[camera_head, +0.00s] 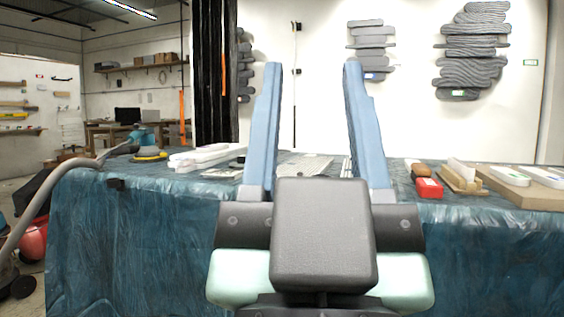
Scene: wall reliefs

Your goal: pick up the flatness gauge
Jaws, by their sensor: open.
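My gripper (313,68) is open and empty, its two long blue fingers pointing up and away in front of the table. I cannot tell for sure which item is the flatness gauge. Candidates on the table are a wooden piece with a pale upright part (461,176) at the right and a flat grey sheet (304,166) seen between the fingers. Long white bars (205,156) lie left of the fingers. My gripper body and fingers hide part of the tabletop.
The table (130,235) has a blue plastic cover. A sander (147,146) with a hose sits at the left. Grey reliefs (472,55) hang behind.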

